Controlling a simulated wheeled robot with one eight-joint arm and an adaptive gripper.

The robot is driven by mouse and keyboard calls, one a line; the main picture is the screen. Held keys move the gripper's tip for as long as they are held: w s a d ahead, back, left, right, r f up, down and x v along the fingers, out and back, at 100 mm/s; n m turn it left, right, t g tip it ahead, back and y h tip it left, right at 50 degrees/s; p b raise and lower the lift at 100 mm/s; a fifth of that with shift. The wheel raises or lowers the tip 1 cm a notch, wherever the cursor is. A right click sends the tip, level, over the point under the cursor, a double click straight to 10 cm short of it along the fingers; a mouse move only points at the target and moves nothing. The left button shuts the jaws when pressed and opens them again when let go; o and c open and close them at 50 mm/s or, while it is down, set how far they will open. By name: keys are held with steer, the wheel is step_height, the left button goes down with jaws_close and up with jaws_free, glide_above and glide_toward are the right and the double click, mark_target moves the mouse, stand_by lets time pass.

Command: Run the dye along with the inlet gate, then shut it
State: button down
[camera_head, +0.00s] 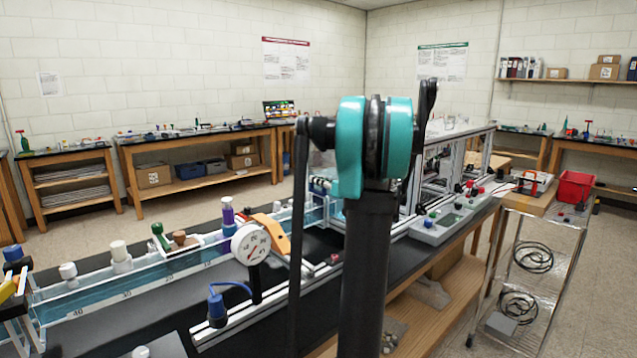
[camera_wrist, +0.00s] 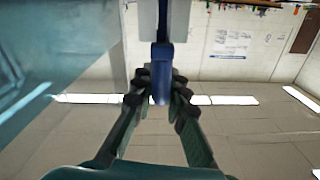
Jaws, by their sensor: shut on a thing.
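In the wrist view my gripper (camera_wrist: 160,82) is shut on a blue handle (camera_wrist: 160,92). The handle joins a pale grey plate (camera_wrist: 148,22), probably the inlet gate, though the frames do not confirm this. In the head view my arm stands in the middle and hides my gripper and the held handle. A long clear flume (camera_head: 110,290) holds blue water and runs from the left front toward my arm.
An orange part (camera_head: 272,232) and a green-handled fitting (camera_head: 160,236) sit on the flume. A blue fitting (camera_head: 216,311) with a hose stands in front. A grey control box (camera_head: 443,226) lies right of my arm. A wire rack (camera_head: 530,270) stands at right.

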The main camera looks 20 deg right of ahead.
steer(key=shift+r, duration=0.75)
steer(key=c, duration=1.5)
jaws_free()
steer(key=shift+c, duration=0.2)
steer(key=v, duration=1.2)
